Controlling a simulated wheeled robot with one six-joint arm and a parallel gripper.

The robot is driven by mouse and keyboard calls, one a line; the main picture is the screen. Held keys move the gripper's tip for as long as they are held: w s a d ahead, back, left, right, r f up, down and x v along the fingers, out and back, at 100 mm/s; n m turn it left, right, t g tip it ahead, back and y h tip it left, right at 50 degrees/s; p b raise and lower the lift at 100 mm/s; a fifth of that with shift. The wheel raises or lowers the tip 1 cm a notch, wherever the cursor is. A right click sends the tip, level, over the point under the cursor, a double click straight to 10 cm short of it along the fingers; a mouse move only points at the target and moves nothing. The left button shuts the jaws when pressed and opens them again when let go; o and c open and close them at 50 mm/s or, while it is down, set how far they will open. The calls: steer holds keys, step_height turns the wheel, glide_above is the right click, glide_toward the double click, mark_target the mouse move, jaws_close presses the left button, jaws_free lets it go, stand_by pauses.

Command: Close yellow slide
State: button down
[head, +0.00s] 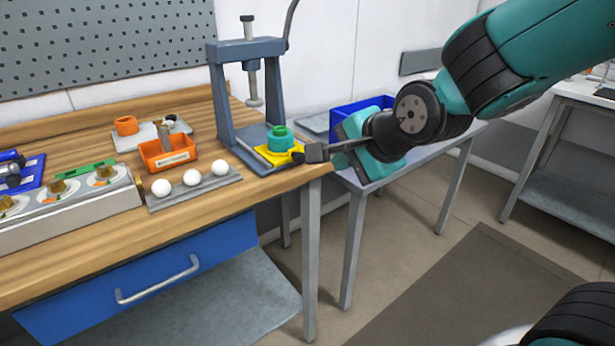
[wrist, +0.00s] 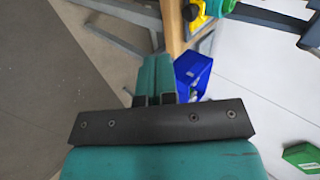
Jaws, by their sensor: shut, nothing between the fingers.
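The yellow slide (head: 270,156) sits at the base of a grey press (head: 228,105) near the right end of the wooden bench. A teal-green round part (head: 281,138) stands on it. In the wrist view my gripper (wrist: 155,99) is at the centre, and the slide (wrist: 199,16) shows at the top, partly cut off by the frame edge.
A blue crate (head: 352,110) stands on a lower grey table behind my gripper; the crate also shows in the wrist view (wrist: 193,72). An orange bin (head: 166,152) and a grey strip (head: 195,189) with white balls lie left of the press. The floor in front is clear.

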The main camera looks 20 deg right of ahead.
steer(key=w+a+f+p, duration=0.1)
steer(key=w+f+p, duration=0.2)
steer(key=w, duration=0.3)
steer(key=w+a+f+m+p, duration=0.1)
steer(key=w+f+p, duration=0.2)
steer(key=w+p, duration=0.2)
steer(key=shift+w+a+f+t+p, duration=0.15)
steer(key=shift+w+f+t+p, duration=0.15)
steer(key=shift+w, duration=0.2)
steer(key=shift+w, duration=0.1)
